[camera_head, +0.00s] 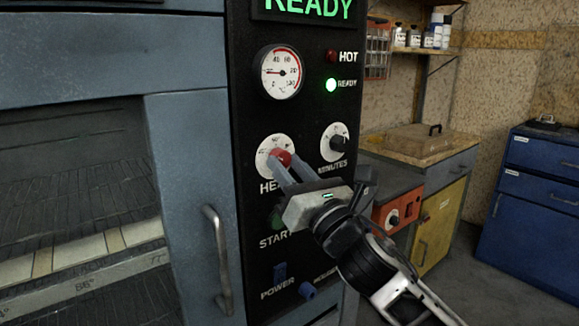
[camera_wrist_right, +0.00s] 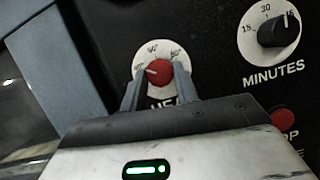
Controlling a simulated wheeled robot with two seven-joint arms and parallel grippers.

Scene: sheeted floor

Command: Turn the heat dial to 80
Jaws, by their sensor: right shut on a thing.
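The heat dial is a red knob (camera_head: 282,158) on a white round scale (camera_head: 264,148), set in the black control panel (camera_head: 300,210). My right gripper (camera_head: 281,170) reaches in from the lower right, its two fingers shut on the red knob. In the right wrist view the red knob (camera_wrist_right: 158,72) sits between the fingertips (camera_wrist_right: 158,88). A white pointer mark on the knob faces left, slightly up. The fingers hide the lower part of the scale. My left gripper is not in view.
The black minutes dial (camera_head: 338,143) is close to the right of the heat dial. A gauge (camera_head: 278,72), a lit green READY lamp (camera_head: 331,85) and an unlit HOT lamp (camera_head: 331,57) are above. Power switch (camera_head: 280,271) is below. A door handle (camera_head: 217,260) stands out at left.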

